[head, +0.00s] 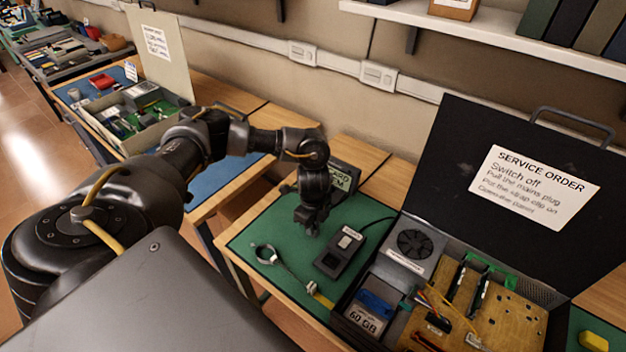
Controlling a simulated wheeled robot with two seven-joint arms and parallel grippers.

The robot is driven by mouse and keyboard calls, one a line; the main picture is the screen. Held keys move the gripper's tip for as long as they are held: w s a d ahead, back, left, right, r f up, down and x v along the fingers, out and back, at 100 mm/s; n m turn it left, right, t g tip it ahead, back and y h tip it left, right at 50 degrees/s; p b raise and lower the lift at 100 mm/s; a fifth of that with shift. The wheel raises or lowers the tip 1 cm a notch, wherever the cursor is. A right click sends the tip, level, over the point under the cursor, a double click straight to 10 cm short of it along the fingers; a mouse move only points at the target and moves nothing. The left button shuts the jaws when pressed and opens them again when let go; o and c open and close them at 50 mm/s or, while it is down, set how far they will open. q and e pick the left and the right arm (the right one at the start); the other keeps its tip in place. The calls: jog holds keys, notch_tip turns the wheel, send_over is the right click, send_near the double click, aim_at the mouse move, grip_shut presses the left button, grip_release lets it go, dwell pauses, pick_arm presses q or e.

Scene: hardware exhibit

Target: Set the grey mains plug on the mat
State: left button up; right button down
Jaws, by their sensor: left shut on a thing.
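My left gripper (310,226) points down over the green mat (249,236), just left of a black switched socket block (342,252). It is shut on a small grey thing, which looks like the grey mains plug (312,232). The fingers hide most of the plug, and I cannot tell whether it touches the mat. My right gripper is not in view.
A wrist strap (267,254) with a cord lies on the mat's front part. An open black computer case (399,273) with a "SERVICE ORDER" lid (533,180) stands at the right. The mat's left part is clear.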

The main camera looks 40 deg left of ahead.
pick_arm(q)
jog(key=shift+f, duration=0.15)
jog(key=o, duration=0.7)
jog(key=shift+o, duration=0.2)
notch_tip(320, 180, up, 12)
jog(key=shift+r+p, duration=0.2)
jog(key=shift+p, duration=0.15)
jog(key=shift+r, duration=0.1)
